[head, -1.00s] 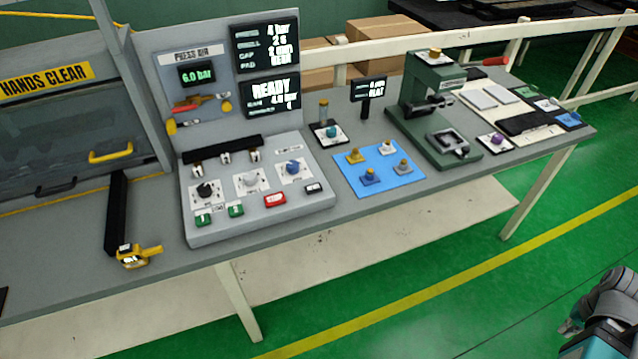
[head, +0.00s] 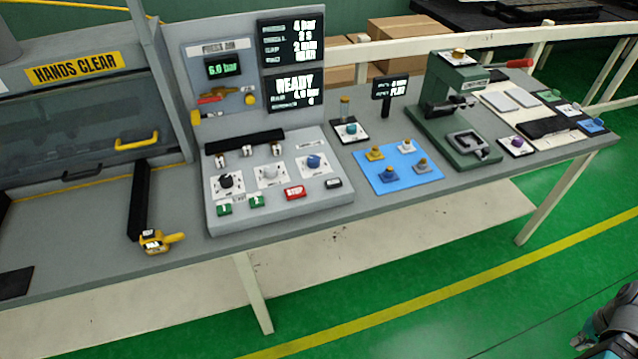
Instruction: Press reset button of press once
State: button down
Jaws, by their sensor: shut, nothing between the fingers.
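The press control panel (head: 275,215) stands on the bench left of centre, a sloped grey box with three knobs. Along its front edge are two green buttons (head: 240,206), a red STOP button (head: 294,193) and a small dark button (head: 333,184) at the right end. The dark button has a pale label too small to read for sure; it may be the reset. The display (head: 293,88) above reads READY. My gripper (head: 583,340) is partly visible at the lower right corner, shut and empty, over the floor and far from the panel.
A blue mat (head: 378,186) with several small knobbed parts lies right of the panel. A green hand press (head: 455,105) stands beyond it. A yellow-handled tool (head: 157,241) lies at the bench's front edge left of the panel. The green floor in front is clear.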

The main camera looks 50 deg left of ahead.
aim_at(335, 182)
jog(key=u, duration=0.05)
jog(key=k, duration=1.25)
jog(key=u, duration=2)
jog(key=i, duration=0.85)
jog(key=u, duration=0.15)
